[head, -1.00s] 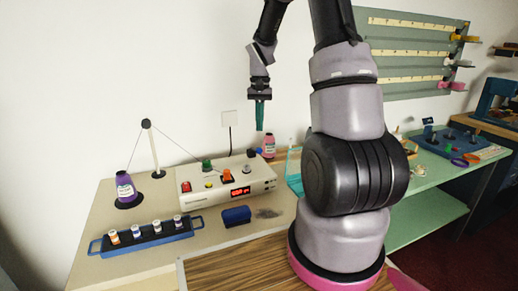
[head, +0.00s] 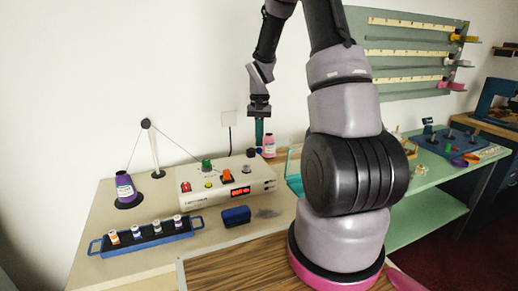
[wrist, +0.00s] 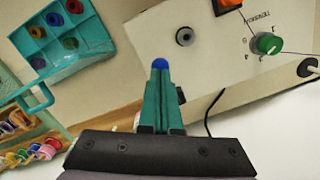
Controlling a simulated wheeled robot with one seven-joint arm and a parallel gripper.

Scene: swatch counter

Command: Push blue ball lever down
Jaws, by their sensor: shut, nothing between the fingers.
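The blue ball (wrist: 160,64) of the lever shows in the wrist view right at the tips of my gripper (wrist: 159,78), by the edge of the white control box (wrist: 150,36). The lever's shaft is hidden behind the fingers. In the head view my gripper (head: 259,143) points straight down, with green fingers shut and empty, at the right rear of the box (head: 205,198).
The box carries a green knob (head: 207,164), an orange switch (head: 227,175) and a red display. A pink bottle (head: 268,146) stands just right of my gripper. A teal tray (wrist: 66,35) is beside the box. A blue rack (head: 150,236) of small bottles lies in front.

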